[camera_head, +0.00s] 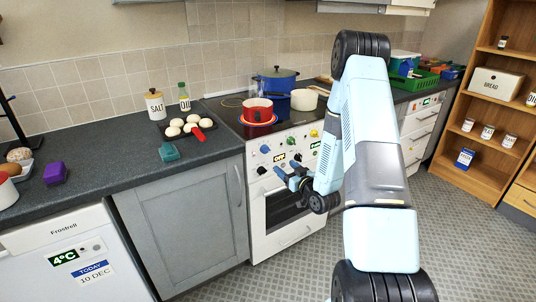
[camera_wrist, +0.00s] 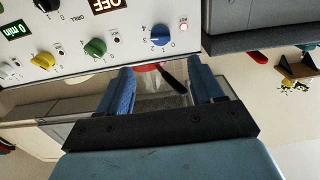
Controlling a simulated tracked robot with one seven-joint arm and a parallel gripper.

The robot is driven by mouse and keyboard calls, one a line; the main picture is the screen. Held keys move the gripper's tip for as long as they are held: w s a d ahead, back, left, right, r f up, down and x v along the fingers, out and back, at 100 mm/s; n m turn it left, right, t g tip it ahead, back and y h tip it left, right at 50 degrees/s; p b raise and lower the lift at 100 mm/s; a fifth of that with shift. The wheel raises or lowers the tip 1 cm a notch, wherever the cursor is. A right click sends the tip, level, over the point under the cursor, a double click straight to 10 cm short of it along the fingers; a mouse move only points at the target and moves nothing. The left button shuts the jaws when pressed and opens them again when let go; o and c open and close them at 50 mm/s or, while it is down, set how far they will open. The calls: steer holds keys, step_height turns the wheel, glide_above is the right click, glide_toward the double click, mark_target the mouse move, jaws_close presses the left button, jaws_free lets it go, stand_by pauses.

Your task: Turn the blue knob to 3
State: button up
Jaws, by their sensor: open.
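The blue knob (camera_head: 265,149) is on the front panel of the white oven (camera_head: 290,218), at the panel's upper left in the head view. In the wrist view the blue knob (camera_wrist: 160,36) has dial numbers around it and a small red light beside it. Its exact setting is too small to read. My gripper (camera_head: 288,171) is in front of the oven, below and to the right of the knob, apart from it. In the wrist view my gripper (camera_wrist: 161,70) is open, its blue fingers apart and empty, with the knob beyond the fingertips.
Other knobs share the panel: green (camera_wrist: 95,47), yellow (camera_wrist: 43,60) and black (camera_wrist: 47,4). An OFF display (camera_head: 279,157) sits among them. A red pot (camera_head: 258,107) stands on the hob above. A grey cabinet (camera_head: 186,218) is left of the oven; the floor ahead is clear.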

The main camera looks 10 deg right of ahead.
mark_target(267, 152)
steer(key=x, duration=1.3)
steer(key=shift+w+a, duration=0.1)
steer(key=shift+w, duration=0.2)
steer(key=c, duration=1)
steer(key=shift+f+n, duration=0.1)
steer(key=shift+n, duration=1.8)
steer(key=shift+c, duration=0.2)
steer(key=o, duration=1)
steer(key=shift+o, duration=0.2)
steer(key=v, duration=1.3)
steer(key=shift+s+d, duration=0.2)
steer(key=shift+s, duration=0.15)
